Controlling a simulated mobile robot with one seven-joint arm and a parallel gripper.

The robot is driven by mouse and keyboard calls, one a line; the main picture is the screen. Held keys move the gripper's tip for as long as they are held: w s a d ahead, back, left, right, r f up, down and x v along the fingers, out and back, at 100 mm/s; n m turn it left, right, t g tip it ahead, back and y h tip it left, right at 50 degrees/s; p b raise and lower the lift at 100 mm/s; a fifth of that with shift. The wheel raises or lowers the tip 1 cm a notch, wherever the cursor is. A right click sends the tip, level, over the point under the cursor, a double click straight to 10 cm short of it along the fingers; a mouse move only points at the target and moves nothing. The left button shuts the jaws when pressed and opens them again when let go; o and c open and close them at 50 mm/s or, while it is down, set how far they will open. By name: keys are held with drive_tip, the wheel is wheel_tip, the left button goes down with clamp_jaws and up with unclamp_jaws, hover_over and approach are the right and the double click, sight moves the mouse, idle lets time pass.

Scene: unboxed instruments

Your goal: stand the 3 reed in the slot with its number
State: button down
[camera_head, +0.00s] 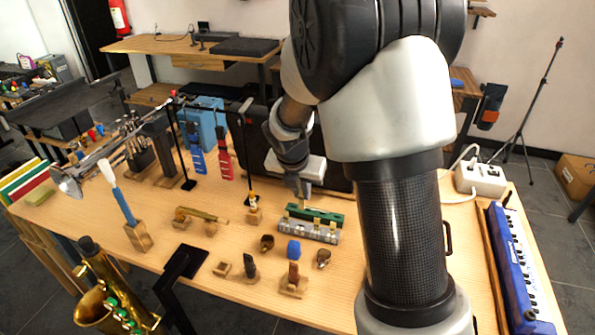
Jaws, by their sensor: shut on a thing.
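My gripper (302,190) is low over the middle of the wooden table, at the back edge of a green rack (325,216). It is shut on a small pale piece, which looks like a reed; the fingers mostly hide it and its number is too small to read. A silvery-blue block (309,231) with several small tan pieces along its top stands right in front of the green rack. I cannot make out slot numbers, or whether the reed touches the rack.
A blue piece (293,249) and small mouthpiece-like items stand in front of the rack. A thin upright stand (248,165) is close left of my gripper. A white power strip (481,179) and blue keyboard (518,268) are at right.

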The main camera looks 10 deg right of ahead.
sight(301, 207)
drive_tip(key=shift+f+b, duration=2.45)
drive_tip(key=shift+f, duration=0.15)
drive_tip(key=shift+r+p, duration=0.1)
drive_tip(key=shift+p, duration=0.5)
drive_tip(key=shift+f, duration=0.7)
idle(0.3)
drive_tip(key=shift+f+b, duration=0.55)
drive_tip(key=shift+f, duration=0.75)
idle(0.8)
idle(0.4)
drive_tip(key=c, duration=1.7)
unclamp_jaws()
